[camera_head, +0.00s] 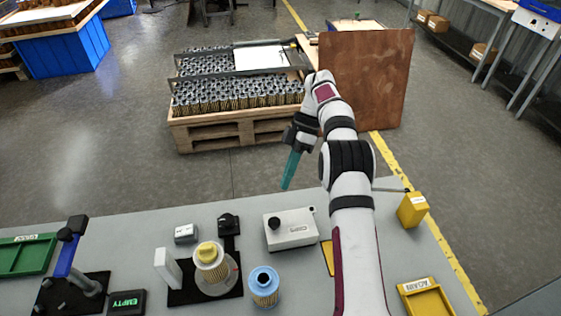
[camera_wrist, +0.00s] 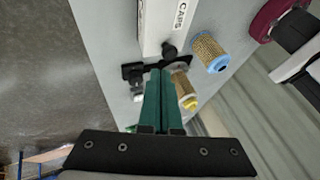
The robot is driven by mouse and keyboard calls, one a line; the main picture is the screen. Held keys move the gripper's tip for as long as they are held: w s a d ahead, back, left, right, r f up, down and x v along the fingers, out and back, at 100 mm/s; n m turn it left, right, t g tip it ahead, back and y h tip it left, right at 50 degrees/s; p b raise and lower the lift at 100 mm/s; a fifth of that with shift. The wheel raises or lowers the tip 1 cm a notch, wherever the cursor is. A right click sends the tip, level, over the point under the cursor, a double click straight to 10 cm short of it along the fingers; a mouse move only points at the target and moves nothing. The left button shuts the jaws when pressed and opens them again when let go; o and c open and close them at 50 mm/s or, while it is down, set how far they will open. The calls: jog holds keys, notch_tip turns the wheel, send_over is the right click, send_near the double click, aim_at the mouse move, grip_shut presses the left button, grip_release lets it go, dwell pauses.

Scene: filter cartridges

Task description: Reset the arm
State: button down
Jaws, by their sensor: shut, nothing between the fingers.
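My gripper (camera_head: 289,170) has teal fingers and hangs at the end of my raised arm, past the far edge of the table in the head view. In the wrist view the two fingers of my gripper (camera_wrist: 159,78) lie side by side, shut, with nothing between them. A yellow-capped filter cartridge (camera_head: 210,262) stands on a clear round base on a black mat. A blue-capped filter cartridge (camera_head: 264,287) stands on the table to its right. Both also show in the wrist view, the blue-capped one (camera_wrist: 209,52) clear and the yellow-capped one (camera_wrist: 184,91) partly behind the fingers.
The grey table (camera_head: 140,220) holds a white box (camera_head: 291,236) with a black knob, a blue-handled press (camera_head: 66,256), a green tray (camera_head: 25,262), a yellow tray (camera_head: 425,298) and a yellow block (camera_head: 412,209). Beyond stand a pallet of cartridges (camera_head: 240,132) and a brown panel (camera_head: 375,80).

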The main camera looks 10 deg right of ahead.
jog(key=s+a+r+m+t+h, duration=0.2)
jog(key=s+a+r+m, duration=0.1)
jog(key=s+r+m, duration=0.8)
jog(key=s+a+f+m+t+h, duration=0.1)
jog(key=s+f+m+t, duration=0.1)
jog(key=s+m, duration=1)
jog(key=s+f, duration=0.1)
jog(key=s, duration=0.9)
jog(key=shift+s+t, duration=0.2)
jog(key=shift+t, duration=0.1)
